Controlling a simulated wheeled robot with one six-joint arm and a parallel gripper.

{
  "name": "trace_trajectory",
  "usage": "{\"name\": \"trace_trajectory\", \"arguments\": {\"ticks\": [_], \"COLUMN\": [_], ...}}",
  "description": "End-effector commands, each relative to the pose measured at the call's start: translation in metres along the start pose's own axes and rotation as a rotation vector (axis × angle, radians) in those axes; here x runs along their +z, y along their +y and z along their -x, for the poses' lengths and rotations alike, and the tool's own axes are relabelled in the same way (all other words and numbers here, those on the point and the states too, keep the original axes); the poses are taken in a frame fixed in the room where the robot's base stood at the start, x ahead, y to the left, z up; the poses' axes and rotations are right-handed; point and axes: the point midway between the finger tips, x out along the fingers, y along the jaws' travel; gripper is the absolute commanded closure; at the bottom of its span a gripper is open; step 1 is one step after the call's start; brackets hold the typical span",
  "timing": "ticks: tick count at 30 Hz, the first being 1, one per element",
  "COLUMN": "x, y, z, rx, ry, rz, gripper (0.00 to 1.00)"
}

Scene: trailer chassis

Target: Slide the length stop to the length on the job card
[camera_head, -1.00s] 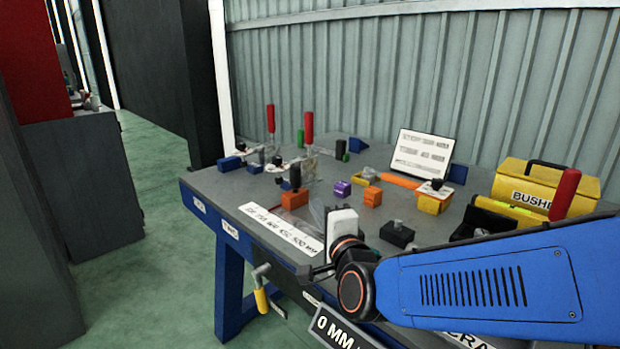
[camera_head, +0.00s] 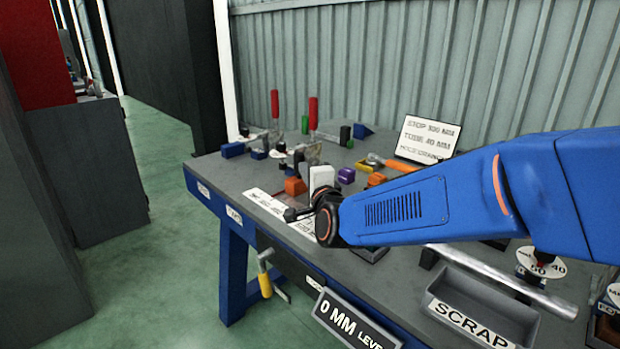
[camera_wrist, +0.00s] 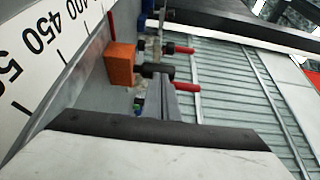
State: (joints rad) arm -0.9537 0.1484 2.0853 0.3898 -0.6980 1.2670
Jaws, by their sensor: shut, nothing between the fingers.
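The job card (camera_head: 428,138) stands at the back of the bench; it shows a STOP line and a TUBE 40 MM line, but the stop number is too blurred to read surely. The white length scale (camera_head: 268,202) lies along the bench's front edge; in the wrist view its marks (camera_wrist: 40,38) include 450. An orange block (camera_head: 295,186), possibly the length stop, sits just behind the scale; it also shows in the wrist view (camera_wrist: 119,64). My gripper (camera_head: 291,214) is shut and empty over the scale, near and in front of that block, apparently not touching it.
Red-handled clamps (camera_head: 313,113) stand at the back left. Purple (camera_head: 346,175) and orange blocks lie behind my gripper. A SCRAP tray (camera_head: 480,308) and a metal tube (camera_head: 500,280) are at the right. A yellow-handled clamp (camera_head: 265,284) hangs at the front edge.

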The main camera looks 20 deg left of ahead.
Motion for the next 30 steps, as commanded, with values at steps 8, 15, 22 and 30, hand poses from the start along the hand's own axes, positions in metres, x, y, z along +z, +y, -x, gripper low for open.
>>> {"name": "trace_trajectory", "arguments": {"ticks": [8,15,22,30], "x": [0.0,0.0,0.013,0.023], "y": [0.0,0.0,0.001,0.0], "z": [-0.009,-0.009,-0.034,-0.055], "rx": [0.0,0.001,0.001,0.0], "ry": [0.0,0.0,-0.001,0.0], "rz": [0.001,0.0,0.001,0.0], "gripper": [1.0,1.0,1.0,1.0]}}
